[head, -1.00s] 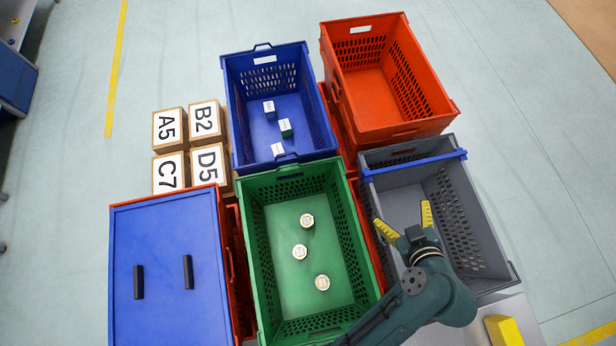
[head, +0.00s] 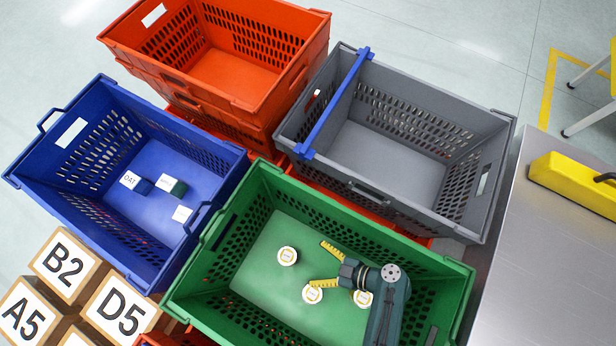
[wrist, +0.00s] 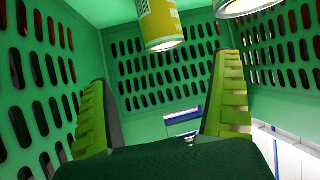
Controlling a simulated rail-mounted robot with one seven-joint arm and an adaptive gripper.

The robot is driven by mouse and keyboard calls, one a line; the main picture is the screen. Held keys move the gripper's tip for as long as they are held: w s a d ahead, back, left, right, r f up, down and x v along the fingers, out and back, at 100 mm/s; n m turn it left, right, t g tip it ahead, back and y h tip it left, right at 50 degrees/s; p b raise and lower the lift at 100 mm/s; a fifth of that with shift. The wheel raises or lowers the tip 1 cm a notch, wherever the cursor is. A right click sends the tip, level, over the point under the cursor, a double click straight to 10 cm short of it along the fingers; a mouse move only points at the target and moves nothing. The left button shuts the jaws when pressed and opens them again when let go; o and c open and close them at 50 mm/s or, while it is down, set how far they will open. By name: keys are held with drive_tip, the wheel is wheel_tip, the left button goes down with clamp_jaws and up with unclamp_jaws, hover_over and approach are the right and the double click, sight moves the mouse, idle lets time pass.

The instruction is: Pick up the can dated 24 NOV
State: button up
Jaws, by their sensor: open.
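Three cans with pale round tops stand in the green crate (head: 262,185): one at the left (head: 287,255), one at the lower middle (head: 312,294) and one at the right (head: 363,298), partly behind my arm. No date is readable. My gripper (head: 320,264) is open and empty, with yellow fingers inside the green crate. One finger overlaps the lower middle can in the head view. In the wrist view, a yellow-green can (wrist: 160,24) shows beyond the open fingers (wrist: 164,75), and part of another can (wrist: 242,7) shows at the top right.
A blue crate (head: 40,165) with several small boxes stands left of the green crate. A grey crate (head: 420,85) with a blue bar stands behind it, and an orange crate (head: 130,50) farther back. The perforated green walls enclose my gripper closely.

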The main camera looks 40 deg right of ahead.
sight(293, 258)
drive_tip(key=b+x, duration=0.1)
drive_tip(key=x, duration=0.5)
drive_tip(key=shift+w+f, duration=0.1)
drive_tip(key=x, duration=0.1)
drive_tip(key=b+x, duration=0.1)
drive_tip(key=x, duration=0.2)
drive_tip(key=shift+a+f+b, duration=0.25)
drive_tip(key=shift+a+b, duration=0.05)
drive_tip(key=shift+a, duration=0.25)
drive_tip(key=shift+w+a+f, duration=0.1)
drive_tip(key=shift+w, duration=0.25)
drive_tip(key=shift+s, duration=0.1)
drive_tip(key=shift+c, duration=0.6)
drive_tip(key=c, duration=1.2)
